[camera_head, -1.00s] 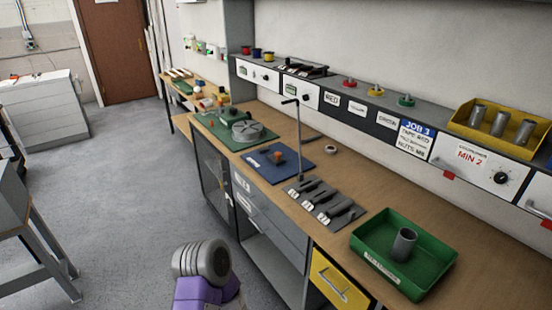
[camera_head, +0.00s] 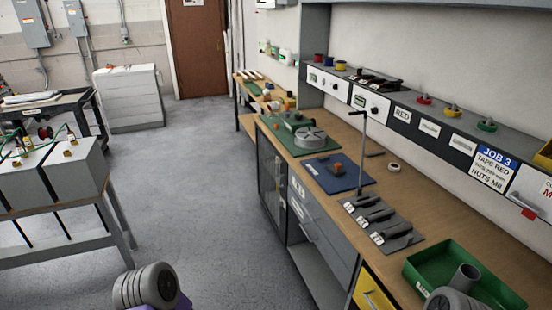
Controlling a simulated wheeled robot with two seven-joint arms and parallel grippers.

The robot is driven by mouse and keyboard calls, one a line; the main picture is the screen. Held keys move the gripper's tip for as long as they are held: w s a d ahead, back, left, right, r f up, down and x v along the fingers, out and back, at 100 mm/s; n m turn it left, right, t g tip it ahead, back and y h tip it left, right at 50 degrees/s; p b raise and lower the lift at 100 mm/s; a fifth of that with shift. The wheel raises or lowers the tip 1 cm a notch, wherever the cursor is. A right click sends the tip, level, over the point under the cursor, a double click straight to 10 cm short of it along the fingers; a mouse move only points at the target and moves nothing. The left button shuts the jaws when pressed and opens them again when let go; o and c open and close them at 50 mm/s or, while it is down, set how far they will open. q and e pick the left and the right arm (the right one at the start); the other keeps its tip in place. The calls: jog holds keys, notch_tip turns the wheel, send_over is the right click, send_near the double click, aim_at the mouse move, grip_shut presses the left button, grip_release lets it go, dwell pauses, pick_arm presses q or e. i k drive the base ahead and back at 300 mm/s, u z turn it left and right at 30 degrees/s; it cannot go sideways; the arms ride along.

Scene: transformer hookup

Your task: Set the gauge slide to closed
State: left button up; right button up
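I cannot tell for sure which item is the gauge slide. A blue board (camera_head: 352,181) on the bench carries a small orange block (camera_head: 337,168) and a dark part beside it; its setting is too small to read. Nearer, a dark plate (camera_head: 405,238) carries several grey blocks with white labels. A tall thin post with a crossbar on top (camera_head: 362,140) rises by the blue board and the plate. Grey ribbed parts of my arms show at the bottom edge, but neither gripper is in view.
A green tray (camera_head: 424,267) with a grey cylinder (camera_head: 464,279) stands at the bench's near right. A green board (camera_head: 285,132) with a round grey disc lies farther back. A grey cabinet table (camera_head: 65,181) stands left. The floor (camera_head: 190,180) between is clear.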

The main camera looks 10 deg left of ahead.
aim_at(336, 170)
jog(key=u, duration=0.65)
jog(key=i, duration=2.8)
jog(key=z, duration=2.85)
